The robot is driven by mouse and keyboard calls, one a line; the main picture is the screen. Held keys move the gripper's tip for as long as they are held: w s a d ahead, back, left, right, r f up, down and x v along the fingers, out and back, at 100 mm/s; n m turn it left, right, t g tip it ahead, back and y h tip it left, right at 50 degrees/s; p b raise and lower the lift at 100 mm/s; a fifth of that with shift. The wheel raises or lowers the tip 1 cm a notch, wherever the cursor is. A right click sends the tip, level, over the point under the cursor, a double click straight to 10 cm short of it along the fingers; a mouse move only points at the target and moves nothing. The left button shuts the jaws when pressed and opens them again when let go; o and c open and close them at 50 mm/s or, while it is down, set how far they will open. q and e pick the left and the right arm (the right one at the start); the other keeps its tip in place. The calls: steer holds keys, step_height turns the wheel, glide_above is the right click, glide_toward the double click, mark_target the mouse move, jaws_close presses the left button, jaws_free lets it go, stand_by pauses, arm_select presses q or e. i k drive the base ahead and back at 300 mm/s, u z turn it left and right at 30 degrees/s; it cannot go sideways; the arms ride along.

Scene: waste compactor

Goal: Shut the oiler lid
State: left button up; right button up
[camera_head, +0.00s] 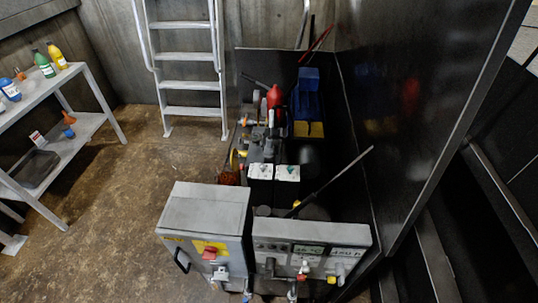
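Neither of my grippers shows in the head view. A compact machine group stands in the middle, behind two grey control boxes. A red rounded container (274,97) with a narrow top stands toward its back. An orange-brown translucent part (229,177) sits low on its left side, near a yellow ring-shaped part (236,158). I cannot tell which part is the oiler, or whether its lid is open or shut; the parts are small and crowded.
A grey cabinet (205,212) with a red switch and a control panel (312,240) stand in front. A blue and yellow unit (307,105) is behind. A ladder (188,60) leans at the back. A shelf (70,135) with bottles is left. Brown floor (130,180) is clear between.

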mark_target(234, 157)
steer(key=z, duration=0.1)
steer(key=k, duration=1.1)
steer(key=u, duration=1.15)
steer(key=i, duration=0.5)
